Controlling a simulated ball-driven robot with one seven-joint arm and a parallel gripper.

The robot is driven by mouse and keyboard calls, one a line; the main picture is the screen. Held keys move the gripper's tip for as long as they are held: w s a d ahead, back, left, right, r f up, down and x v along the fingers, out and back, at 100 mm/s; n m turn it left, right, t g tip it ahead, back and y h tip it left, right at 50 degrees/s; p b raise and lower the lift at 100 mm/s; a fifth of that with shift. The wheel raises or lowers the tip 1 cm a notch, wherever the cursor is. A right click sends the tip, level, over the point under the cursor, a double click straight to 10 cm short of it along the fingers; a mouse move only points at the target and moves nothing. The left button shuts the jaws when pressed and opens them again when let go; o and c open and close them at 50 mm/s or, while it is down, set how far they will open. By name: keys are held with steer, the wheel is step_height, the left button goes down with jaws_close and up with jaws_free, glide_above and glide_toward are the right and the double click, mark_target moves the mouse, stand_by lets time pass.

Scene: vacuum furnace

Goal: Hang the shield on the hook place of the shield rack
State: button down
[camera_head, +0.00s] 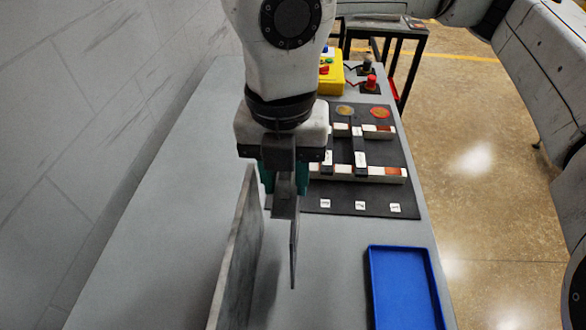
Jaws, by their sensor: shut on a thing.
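My gripper (284,184) hangs over the grey bench in the middle of the view, pointing down. It is shut on a thin grey plate, seen nearly edge-on, which looks like the shield (294,245). The shield hangs upright below the jaws, its lower end tapering toward the bench. A tall grey upright panel (236,250), probably the shield rack, stands just left of the shield. A gap shows between them lower down. The panel's right face is seen at a steep angle. I cannot make out a hook place; my gripper hides the panel's far top end.
A blue tray (402,290) lies at the bench's front right. A dark board (345,205) with white blocks and numbered labels lies behind it. A yellow box (330,75) and a red knob (371,82) are farther back. The bench (150,190) is clear left of the panel, beside the wall.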

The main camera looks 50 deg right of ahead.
steer(key=p, duration=0.3)
glide_above(241, 202)
steer(key=shift+a+r, duration=0.1)
step_height(241, 202, down, 4)
steer(key=b, duration=0.4)
steer(key=shift+r, duration=0.25)
stand_by(0.4)
steer(key=c, duration=0.7)
jaws_free()
step_height(241, 202, up, 11)
steer(key=b, duration=0.1)
steer(key=shift+f, duration=0.15)
